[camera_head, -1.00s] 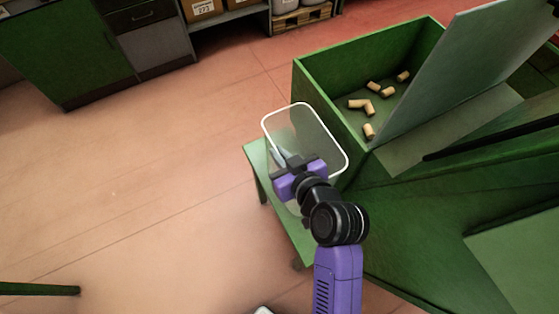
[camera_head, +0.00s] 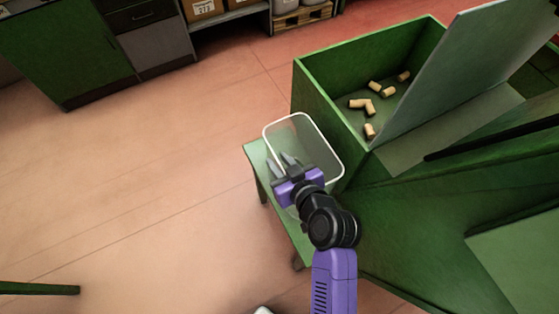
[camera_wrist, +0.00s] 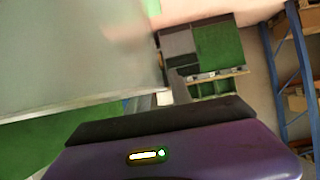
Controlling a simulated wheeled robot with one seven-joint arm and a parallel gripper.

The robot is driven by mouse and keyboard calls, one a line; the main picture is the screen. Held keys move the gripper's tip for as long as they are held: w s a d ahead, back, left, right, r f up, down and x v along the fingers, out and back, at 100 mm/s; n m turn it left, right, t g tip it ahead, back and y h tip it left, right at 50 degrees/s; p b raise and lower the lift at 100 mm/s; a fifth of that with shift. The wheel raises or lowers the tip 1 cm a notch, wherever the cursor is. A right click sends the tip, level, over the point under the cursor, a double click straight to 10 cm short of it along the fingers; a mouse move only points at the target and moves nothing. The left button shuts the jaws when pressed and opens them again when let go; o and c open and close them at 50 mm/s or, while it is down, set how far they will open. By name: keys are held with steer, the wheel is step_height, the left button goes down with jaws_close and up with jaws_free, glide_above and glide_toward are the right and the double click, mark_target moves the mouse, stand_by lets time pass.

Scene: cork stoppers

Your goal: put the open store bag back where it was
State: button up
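The open store bag (camera_head: 312,138) is a clear, straight-sided container with a white rim. It stands upright on or just over a low green bench (camera_head: 256,152), beside the green chest. My gripper (camera_head: 281,162) is at the bag's near left rim, its two grey fingers visibly apart. I cannot tell whether the rim lies between them. My arm hides the bag's lower near side. In the wrist view a large pale sheet (camera_wrist: 70,50), probably the bag's wall, fills the upper left.
The green chest (camera_head: 318,100) at the right holds several cork stoppers (camera_head: 369,131), and its grey lid (camera_head: 450,70) leans up. A green and grey cabinet (camera_head: 70,50) stands at the back left.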

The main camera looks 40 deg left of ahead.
steer(key=v, duration=1.2)
steer(key=shift+b, duration=0.35)
steer(key=shift+s+r, duration=0.1)
steer(key=s+d+f+m+t+h, duration=0.2)
steer(key=d+m+t+h, duration=0.15)
steer(key=d, duration=0.65)
steer(key=s+d+f+m+t+h, duration=0.2)
steer(key=d+f+m+t, duration=0.15)
steer(key=d, duration=0.75)
steer(key=s+d+r+m+t+h, duration=0.3)
steer(key=s+d+r+m+h, duration=0.3)
steer(key=s+d+r, duration=0.5)
steer(key=v, duration=0.3)
steer(key=shift+s+d+r, duration=0.25)
steer(key=shift+s+d, duration=0.1)
steer(key=shift+d, duration=0.05)
